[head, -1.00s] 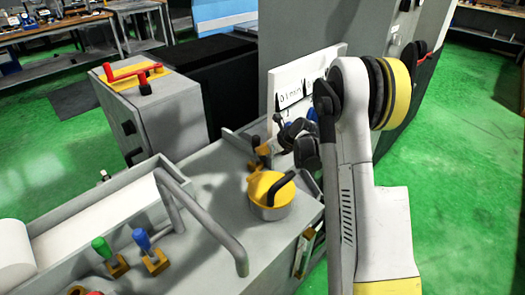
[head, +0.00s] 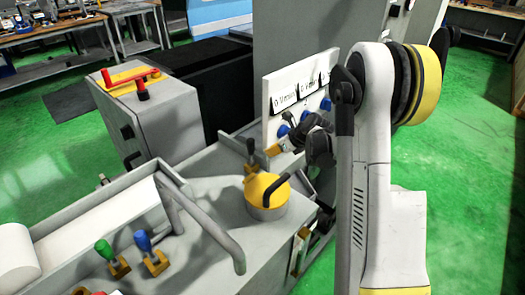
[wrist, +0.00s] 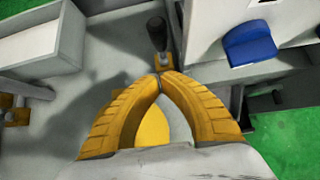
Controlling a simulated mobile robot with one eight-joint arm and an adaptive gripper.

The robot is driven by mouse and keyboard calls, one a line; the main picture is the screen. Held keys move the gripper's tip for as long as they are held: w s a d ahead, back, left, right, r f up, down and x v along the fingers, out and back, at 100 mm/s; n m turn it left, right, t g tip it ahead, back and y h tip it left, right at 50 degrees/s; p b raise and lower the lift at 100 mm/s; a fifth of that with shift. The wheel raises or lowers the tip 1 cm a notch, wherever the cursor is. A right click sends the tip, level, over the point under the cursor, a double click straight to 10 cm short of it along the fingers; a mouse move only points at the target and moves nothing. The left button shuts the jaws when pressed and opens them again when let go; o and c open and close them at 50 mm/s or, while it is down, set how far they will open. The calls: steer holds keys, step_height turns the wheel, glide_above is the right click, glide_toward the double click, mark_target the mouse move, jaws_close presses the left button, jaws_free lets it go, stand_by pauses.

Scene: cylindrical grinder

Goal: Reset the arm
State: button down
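My arm (head: 375,165) rises on the right of the head view, bent at a yellow-ringed joint. My gripper (head: 272,151) hangs to its left, between the yellow cap and the white panel. In the wrist view the two orange fingers of my gripper (wrist: 160,74) meet at the tips with nothing visible held. A black-handled lever (wrist: 157,30) stands just beyond the tips; whether they touch it cannot be told. Part of the yellow cap (wrist: 153,128) shows between the fingers.
A white panel (head: 278,92) with blue knobs and labels stands behind my gripper. The yellow cap (head: 267,190) with a black handle is below. Green (head: 104,249) and blue (head: 142,242) levers and a bent grey bar (head: 215,228) are at front left. Green floor is clear at right.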

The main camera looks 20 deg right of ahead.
steer(key=shift+p+v, duration=0.4)
steer(key=shift+v, duration=1.5)
steer(key=s+a+r+n+g+h, duration=0.1)
steer(key=s+a+r+n+h, duration=0.1)
steer(key=s+a+r+n, duration=1.2)
steer(key=s+a+n+h, duration=0.1)
steer(key=s+a+n, duration=0.3)
steer(key=s+n, duration=1.2)
steer(key=shift+r+n, duration=0.25)
steer(key=shift+n, duration=0.45)
steer(key=shift+s+a, duration=0.1)
steer(key=shift+s, duration=0.05)
